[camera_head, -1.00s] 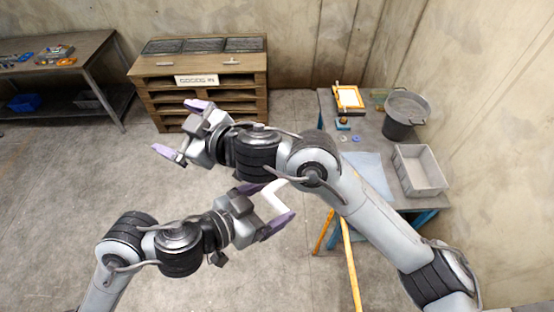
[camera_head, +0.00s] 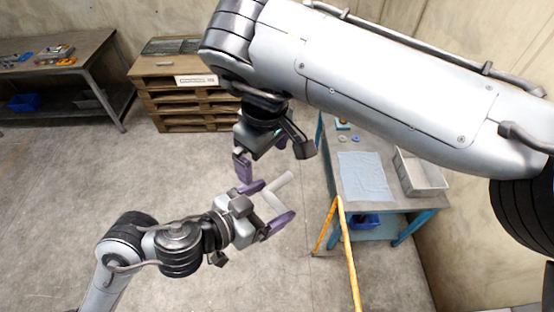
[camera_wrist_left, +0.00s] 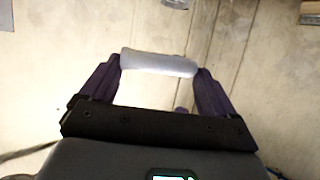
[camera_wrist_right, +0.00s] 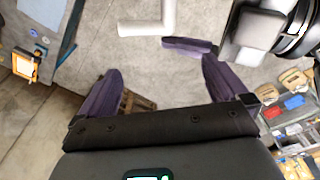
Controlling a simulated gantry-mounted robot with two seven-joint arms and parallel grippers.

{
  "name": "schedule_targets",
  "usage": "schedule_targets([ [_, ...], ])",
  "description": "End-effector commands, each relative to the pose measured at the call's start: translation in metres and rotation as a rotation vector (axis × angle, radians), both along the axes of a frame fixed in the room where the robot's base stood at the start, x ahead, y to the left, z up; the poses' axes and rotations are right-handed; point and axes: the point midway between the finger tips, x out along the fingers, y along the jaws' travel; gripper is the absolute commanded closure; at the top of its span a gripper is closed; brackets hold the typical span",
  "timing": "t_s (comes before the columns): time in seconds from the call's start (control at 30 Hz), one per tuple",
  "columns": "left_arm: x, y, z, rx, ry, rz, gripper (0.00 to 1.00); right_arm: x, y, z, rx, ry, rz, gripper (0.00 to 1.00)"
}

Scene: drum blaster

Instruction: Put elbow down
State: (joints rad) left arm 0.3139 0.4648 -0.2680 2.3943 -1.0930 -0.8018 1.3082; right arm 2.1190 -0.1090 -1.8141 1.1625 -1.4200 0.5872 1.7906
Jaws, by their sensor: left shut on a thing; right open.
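The elbow (camera_head: 278,193) is a white bent pipe piece. My left gripper (camera_head: 267,205) is shut on it and holds it in the air above the floor, in the lower middle of the head view. In the left wrist view the elbow (camera_wrist_left: 160,62) spans between both purple fingers. My right gripper (camera_head: 266,160) is open and empty, just above and behind the elbow in the head view, pointing down. In the right wrist view the elbow (camera_wrist_right: 150,27) lies beyond the open fingers (camera_wrist_right: 160,82), apart from them. The right arm hides part of the background.
A blue-legged table at the right carries a light blue cloth (camera_head: 365,178) and a grey bin (camera_head: 432,180). A yellow rail (camera_head: 347,250) stands in front of it. A pallet stack (camera_head: 190,105) stands at the back, and a workbench (camera_head: 75,55) at the back left. Floor space is open.

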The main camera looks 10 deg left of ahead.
Motion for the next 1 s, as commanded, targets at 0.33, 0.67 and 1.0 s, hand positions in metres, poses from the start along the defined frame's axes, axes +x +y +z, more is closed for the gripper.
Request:
schedule_targets([
  [0.33,0.000,0.000,0.000,0.000,0.000,0.000,0.43,-0.003,-0.028,-0.033,-0.076,0.066,-0.171,0.00],
  [0.67,0.000,0.000,0.000,-0.001,-0.001,0.000,0.43,-0.002,-0.027,-0.074,-0.076,0.063,-0.168,0.00],
  [1.0,0.000,0.000,0.000,-0.001,-0.001,0.000,0.43,-0.002,-0.027,-0.090,-0.074,0.062,-0.168,0.00],
])
